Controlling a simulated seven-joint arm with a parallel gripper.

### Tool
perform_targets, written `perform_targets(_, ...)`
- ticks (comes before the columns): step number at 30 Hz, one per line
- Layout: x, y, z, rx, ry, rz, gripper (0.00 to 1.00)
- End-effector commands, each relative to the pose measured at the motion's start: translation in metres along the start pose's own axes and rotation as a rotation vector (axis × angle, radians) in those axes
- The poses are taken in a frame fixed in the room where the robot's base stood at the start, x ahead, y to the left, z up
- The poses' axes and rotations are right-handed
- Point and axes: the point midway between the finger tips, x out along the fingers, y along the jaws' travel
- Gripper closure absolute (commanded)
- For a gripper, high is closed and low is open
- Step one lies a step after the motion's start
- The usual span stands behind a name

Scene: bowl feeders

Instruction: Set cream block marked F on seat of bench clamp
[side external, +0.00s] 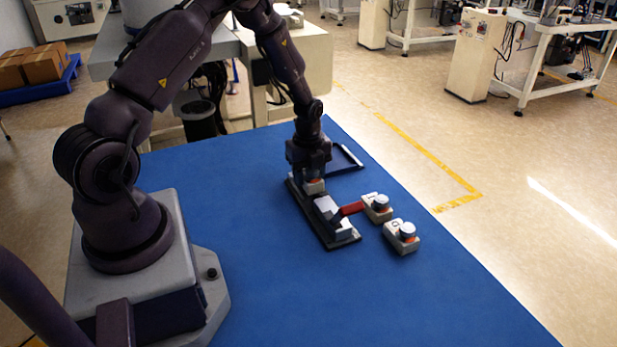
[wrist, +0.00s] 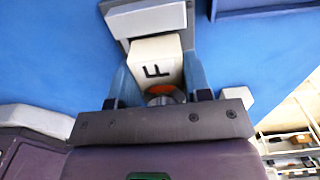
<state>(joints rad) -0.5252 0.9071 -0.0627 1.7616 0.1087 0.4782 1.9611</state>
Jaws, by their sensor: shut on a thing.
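The bench clamp (side external: 344,242) has a long dark base, pale grey parts and a red handle (side external: 351,208). My gripper is shut on the block, low over the clamp's far end. A grey clamp part (wrist: 146,20) lies just beyond the block. The seat is hidden, so I cannot tell whether the block touches it.
Two other cream blocks with round grey knobs, a farther one (side external: 370,213) and a nearer one (side external: 396,243), stand right of the clamp. A thin dark frame (side external: 347,158) lies behind it. The blue table (side external: 270,290) is clear in front, and its right edge runs past the blocks.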

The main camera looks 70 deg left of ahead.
Motion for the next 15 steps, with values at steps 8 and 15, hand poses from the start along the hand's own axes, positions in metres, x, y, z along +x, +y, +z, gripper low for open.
perform_targets(8,0.0112,-0.0003,0.0001,-0.001,-0.001,-0.003,0.85)
perform_targets(15,0.0152,-0.0001,0.0001,0.000,-0.001,-0.002,0.85)
